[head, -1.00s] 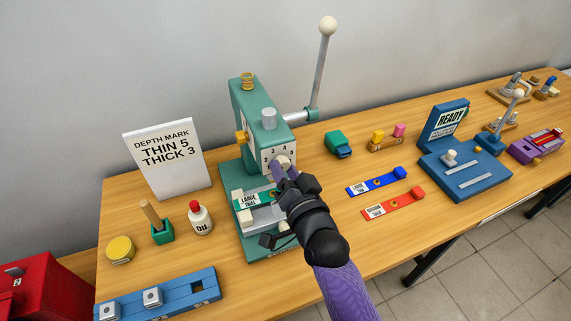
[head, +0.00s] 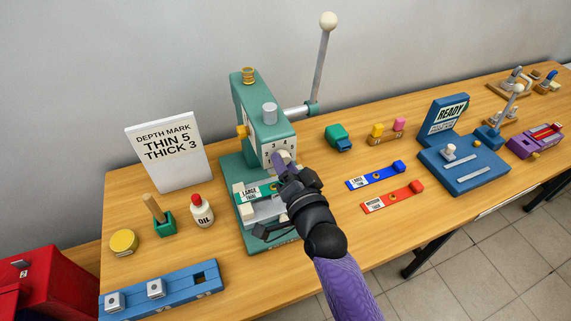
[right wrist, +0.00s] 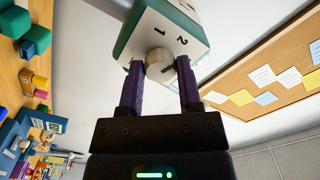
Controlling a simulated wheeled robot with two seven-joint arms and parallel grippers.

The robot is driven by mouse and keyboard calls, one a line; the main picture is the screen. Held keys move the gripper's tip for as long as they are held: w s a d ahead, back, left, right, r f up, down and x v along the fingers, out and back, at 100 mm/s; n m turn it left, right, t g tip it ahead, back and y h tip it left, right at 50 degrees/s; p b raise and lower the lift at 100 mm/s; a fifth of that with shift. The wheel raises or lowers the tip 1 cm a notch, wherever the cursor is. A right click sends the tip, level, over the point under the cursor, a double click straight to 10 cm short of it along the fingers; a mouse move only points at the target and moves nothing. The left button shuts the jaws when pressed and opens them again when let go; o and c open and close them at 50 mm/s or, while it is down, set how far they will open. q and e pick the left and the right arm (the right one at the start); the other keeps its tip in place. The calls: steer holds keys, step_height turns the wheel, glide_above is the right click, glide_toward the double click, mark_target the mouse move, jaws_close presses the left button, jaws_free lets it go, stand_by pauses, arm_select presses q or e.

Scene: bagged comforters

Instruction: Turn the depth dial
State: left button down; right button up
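The depth dial is a pale round knob (right wrist: 160,62) on the white numbered face of the green press (head: 262,120). In the right wrist view the numbers 1 and 2 show beside it, with a dark mark on the knob's edge. My right gripper (head: 283,160) is at the dial. In the right wrist view its two purple fingers (right wrist: 160,78) stand on either side of the knob and appear closed on it. In the head view the gripper hides part of the face; 3 and 2 still show. My left gripper is not in view.
A sign (head: 167,150) reads "DEPTH MARK THIN 5 THICK 3". An oil bottle (head: 201,212) and a blue rail (head: 165,290) stand left of the press. Blue (head: 378,176) and red (head: 392,199) strips lie to its right. The press lever (head: 322,65) rises behind.

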steer(key=o, duration=0.4)
steer(key=p+v, duration=0.1)
steer(key=v, duration=0.9)
